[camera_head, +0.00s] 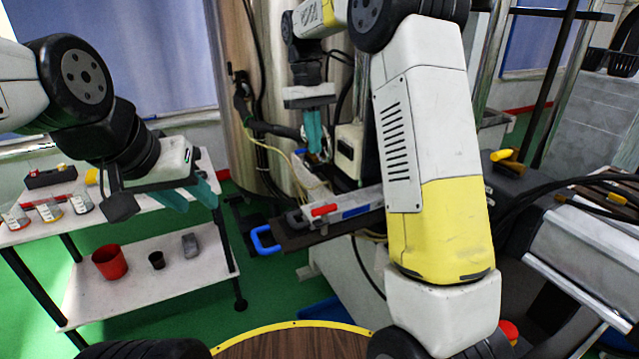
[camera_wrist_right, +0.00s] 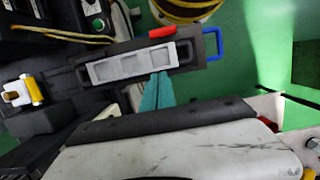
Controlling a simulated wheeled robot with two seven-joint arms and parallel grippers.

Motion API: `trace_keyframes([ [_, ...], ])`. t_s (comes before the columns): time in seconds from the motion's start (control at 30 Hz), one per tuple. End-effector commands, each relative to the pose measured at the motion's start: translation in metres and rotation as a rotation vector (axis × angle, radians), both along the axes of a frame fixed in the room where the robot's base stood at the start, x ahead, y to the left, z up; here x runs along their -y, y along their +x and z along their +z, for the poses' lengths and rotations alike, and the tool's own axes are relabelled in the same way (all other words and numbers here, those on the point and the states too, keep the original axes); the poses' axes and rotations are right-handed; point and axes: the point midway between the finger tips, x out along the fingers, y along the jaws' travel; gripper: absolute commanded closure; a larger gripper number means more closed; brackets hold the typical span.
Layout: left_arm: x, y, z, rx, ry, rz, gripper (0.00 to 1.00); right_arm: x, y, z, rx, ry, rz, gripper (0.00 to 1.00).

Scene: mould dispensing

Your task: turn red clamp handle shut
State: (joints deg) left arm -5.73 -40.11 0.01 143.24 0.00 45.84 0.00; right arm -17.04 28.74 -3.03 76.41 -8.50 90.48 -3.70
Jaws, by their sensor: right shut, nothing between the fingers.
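The red clamp handle (camera_head: 324,210) lies on the near edge of the mould (camera_head: 362,207), which also shows in the right wrist view (camera_wrist_right: 130,63) with a pale panelled top. In that view the red handle (camera_wrist_right: 162,32) lies along the mould's upper edge. A blue handle (camera_head: 264,240) sticks out at the mould's end, also seen in the wrist view (camera_wrist_right: 213,43). My right gripper (camera_head: 316,152) is shut and empty, with teal fingers pointing down, apart from the red handle. In the wrist view its fingertips (camera_wrist_right: 160,78) overlap the mould's lower edge. My left gripper (camera_head: 190,195) is open and empty over the white cart.
The white cart (camera_head: 150,286) at left carries a red cup (camera_head: 110,262), a small dark cup (camera_head: 156,260) and labelled beakers on top. A machine with cables stands behind the mould. My right forearm covers much of the middle right.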

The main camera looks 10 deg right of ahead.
Motion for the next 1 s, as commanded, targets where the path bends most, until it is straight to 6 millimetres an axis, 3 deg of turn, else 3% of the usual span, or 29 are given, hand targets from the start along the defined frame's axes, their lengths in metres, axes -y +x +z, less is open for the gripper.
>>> trace_keyframes([
  [0.27,0.000,0.000,0.000,0.000,0.000,0.000,0.64,0.002,-0.005,-0.018,-0.001,0.000,-0.001,1.00],
  [0.67,0.000,0.000,0.000,0.000,0.000,0.000,0.64,0.009,-0.023,-0.100,-0.003,0.000,-0.001,1.00],
  [0.8,0.000,0.000,0.000,0.000,0.000,0.000,0.64,0.016,-0.043,-0.101,0.001,0.000,-0.001,1.00],
  [1.0,0.000,0.000,0.000,0.000,0.000,0.000,0.64,0.021,-0.057,-0.105,0.002,0.001,0.000,1.00],
])
